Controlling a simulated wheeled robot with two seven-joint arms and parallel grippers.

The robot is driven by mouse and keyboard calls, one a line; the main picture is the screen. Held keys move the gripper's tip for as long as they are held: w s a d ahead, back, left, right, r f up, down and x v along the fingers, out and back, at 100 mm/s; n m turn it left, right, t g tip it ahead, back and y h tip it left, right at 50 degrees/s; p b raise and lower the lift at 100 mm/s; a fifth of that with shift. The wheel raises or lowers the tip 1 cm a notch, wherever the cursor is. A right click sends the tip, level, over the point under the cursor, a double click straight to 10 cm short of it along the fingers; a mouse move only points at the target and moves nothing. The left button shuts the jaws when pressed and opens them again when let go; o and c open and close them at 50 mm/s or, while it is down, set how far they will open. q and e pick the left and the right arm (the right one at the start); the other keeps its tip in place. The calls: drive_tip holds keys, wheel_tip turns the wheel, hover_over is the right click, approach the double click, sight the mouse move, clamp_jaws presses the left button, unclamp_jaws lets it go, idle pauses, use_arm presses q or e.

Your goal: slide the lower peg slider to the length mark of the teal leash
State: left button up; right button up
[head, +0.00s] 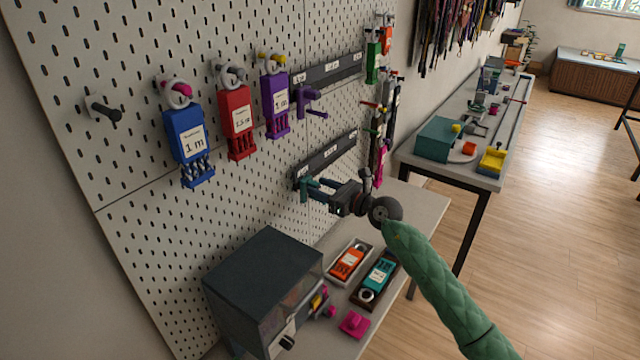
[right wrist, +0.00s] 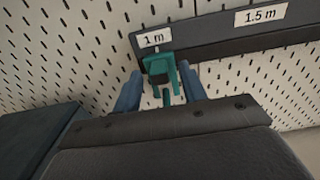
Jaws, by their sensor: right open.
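The lower peg slider (head: 305,184) is teal and sits near the left end of the lower dark rail (head: 335,152) on the pegboard. In the right wrist view the slider (right wrist: 160,68) is just under the "1 m" label (right wrist: 156,37); a "1.5 m" label (right wrist: 261,14) is further right. My right gripper (right wrist: 163,88) is open, with its blue fingers either side of the slider; whether they touch it is unclear. The teal leash (head: 380,273) is on a card in a dark tray on the table; its length text is too small to read. My left gripper is out of view.
An upper rail (head: 335,69) carries a purple slider (head: 308,102). Blue (head: 187,135), red (head: 237,110) and purple (head: 276,92) leash cards hang at left. An orange card (head: 347,261) and a dark box (head: 262,275) are on the table below.

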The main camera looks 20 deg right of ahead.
drive_tip(key=shift+w+a, duration=0.25)
drive_tip(key=shift+w, duration=0.05)
clamp_jaws()
